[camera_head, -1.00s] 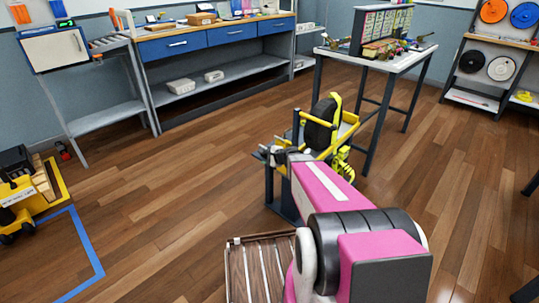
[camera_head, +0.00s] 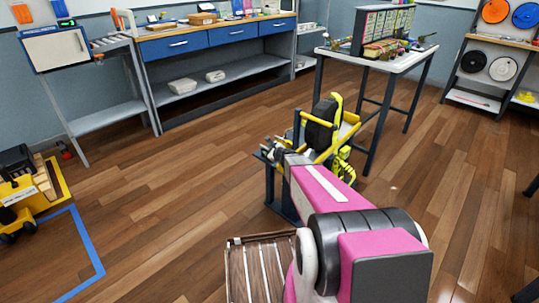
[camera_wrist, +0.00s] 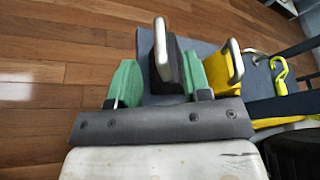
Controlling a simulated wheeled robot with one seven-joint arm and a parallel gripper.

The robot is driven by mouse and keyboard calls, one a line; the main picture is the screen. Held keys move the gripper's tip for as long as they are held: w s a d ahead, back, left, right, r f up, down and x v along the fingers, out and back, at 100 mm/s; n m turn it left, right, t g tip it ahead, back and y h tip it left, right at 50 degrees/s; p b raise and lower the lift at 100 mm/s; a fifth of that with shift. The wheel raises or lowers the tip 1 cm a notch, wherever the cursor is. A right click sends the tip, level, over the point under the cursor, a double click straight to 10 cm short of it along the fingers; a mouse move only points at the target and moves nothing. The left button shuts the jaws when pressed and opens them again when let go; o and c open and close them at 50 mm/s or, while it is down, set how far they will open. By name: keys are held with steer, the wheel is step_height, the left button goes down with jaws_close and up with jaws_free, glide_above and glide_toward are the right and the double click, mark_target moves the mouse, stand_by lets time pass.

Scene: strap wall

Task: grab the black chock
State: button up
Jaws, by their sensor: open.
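The black chock (camera_wrist: 173,65) stands on a grey shelf surface in the wrist view, with a pale metal handle (camera_wrist: 160,42) on it. My gripper (camera_wrist: 157,79) is open, with green pads on its fingers. The chock is between the two fingers, close to the right one, with a wide gap to the left one. A yellow chock (camera_wrist: 218,74) with a similar handle stands just right of the right finger. In the head view my gripper (camera_head: 272,151) is small at the stand, and the black chock cannot be made out there.
A black wheel (camera_head: 322,123) in a yellow frame (camera_head: 347,131) stands just beyond my gripper. A yellow hook (camera_wrist: 280,76) lies right of the chocks. A table (camera_head: 397,62) is behind. A slatted wooden crate (camera_head: 235,275) is at the front. Open floor lies left.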

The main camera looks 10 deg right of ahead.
mark_target(266, 148)
steer(key=x, duration=0.5)
steer(key=shift+r, duration=0.2)
jaws_close()
steer(key=shift+r, duration=0.1)
